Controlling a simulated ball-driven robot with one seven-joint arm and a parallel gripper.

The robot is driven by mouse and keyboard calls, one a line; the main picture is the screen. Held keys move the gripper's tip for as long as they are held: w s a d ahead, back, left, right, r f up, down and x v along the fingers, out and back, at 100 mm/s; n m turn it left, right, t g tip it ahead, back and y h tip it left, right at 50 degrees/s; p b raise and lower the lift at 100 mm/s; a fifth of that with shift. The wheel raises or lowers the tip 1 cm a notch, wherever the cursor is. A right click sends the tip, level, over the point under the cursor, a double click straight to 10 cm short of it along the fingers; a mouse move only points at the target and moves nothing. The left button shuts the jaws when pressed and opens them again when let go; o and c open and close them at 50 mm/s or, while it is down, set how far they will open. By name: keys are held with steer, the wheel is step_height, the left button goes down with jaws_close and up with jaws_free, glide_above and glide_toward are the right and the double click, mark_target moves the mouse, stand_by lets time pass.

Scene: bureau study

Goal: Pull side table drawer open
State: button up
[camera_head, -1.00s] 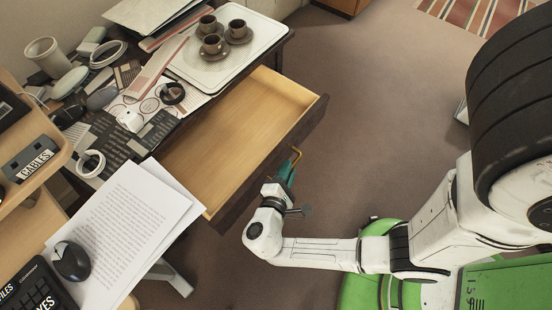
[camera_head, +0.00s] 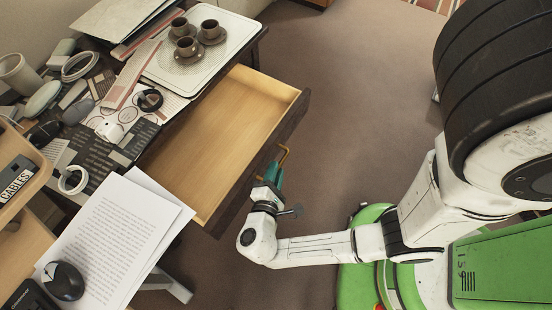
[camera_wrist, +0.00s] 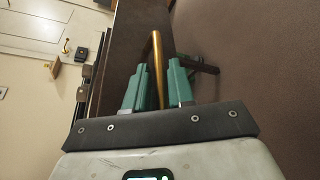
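The side table drawer (camera_head: 235,120) stands well out from under the cluttered table top, its pale wooden inside empty. Its dark front (camera_head: 262,165) carries a brass handle (camera_head: 283,158), which also shows in the wrist view (camera_wrist: 157,65). My gripper (camera_head: 272,176) is at the handle, on the outer side of the drawer front. In the wrist view, my gripper's teal fingers (camera_wrist: 158,88) stand on either side of the brass bar, close against it. The bar's lower end is hidden by the gripper body.
The side table top holds a white tray (camera_head: 235,42) with several brown cups, papers and small items. A paper stack (camera_head: 115,235) and a black mouse (camera_head: 63,281) lie at lower left. Open floor (camera_head: 350,100) lies right of the drawer.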

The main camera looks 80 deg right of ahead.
steer(key=v, duration=0.9)
steer(key=shift+a, duration=0.3)
steer(key=shift+r, duration=0.1)
